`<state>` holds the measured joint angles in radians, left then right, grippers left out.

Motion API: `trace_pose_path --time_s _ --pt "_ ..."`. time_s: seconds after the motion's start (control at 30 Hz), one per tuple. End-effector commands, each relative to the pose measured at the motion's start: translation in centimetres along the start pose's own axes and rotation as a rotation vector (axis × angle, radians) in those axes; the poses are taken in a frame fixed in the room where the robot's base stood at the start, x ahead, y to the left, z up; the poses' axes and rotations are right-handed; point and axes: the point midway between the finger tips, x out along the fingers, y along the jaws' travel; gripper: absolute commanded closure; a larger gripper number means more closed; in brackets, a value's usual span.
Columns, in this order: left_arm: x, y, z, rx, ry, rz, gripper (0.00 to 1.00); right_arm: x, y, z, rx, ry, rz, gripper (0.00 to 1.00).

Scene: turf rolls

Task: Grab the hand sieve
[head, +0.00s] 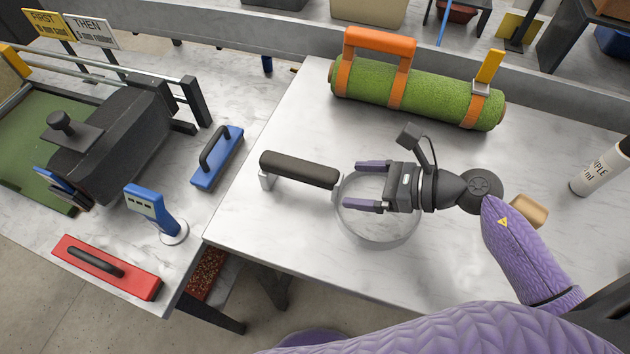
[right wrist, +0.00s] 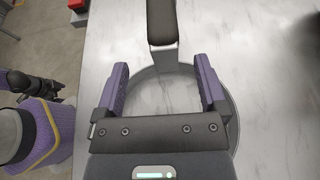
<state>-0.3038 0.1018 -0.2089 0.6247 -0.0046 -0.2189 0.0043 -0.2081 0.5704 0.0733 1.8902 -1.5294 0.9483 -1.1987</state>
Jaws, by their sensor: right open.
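The hand sieve has a round grey rim (head: 382,243) and a dark handle (head: 300,168) that points left in the head view. It lies on the white marbled table. My right gripper (head: 360,189) is open above the sieve's ring, its purple fingers pointing toward the handle. In the right wrist view the handle (right wrist: 162,20) shows ahead, beyond the gap between the fingertips (right wrist: 158,70), and part of the ring shows beneath the gripper. The fingers are not around the handle. My left gripper is not in the head view.
A green turf roll (head: 430,94) with orange straps and handle lies behind.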

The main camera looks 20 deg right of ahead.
Motion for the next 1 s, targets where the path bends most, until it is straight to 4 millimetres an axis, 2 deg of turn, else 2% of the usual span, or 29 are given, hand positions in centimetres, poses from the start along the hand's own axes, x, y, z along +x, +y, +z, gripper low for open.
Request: trace_pose_path --time_s 0.33,0.43,0.63,1.0 --pt "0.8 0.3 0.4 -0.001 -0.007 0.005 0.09 6.3 -0.4 -0.2 -0.001 -0.002 0.002 0.09" --pt "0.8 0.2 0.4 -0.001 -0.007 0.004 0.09 7.1 -0.4 -0.2 -0.003 0.001 0.002 0.09" --pt "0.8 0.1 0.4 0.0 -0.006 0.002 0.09 7.1 -0.4 -0.2 -0.004 0.003 0.002 0.11" --pt "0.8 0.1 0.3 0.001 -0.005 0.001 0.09 7.1 -0.4 -0.2 -0.004 0.003 0.003 0.89"
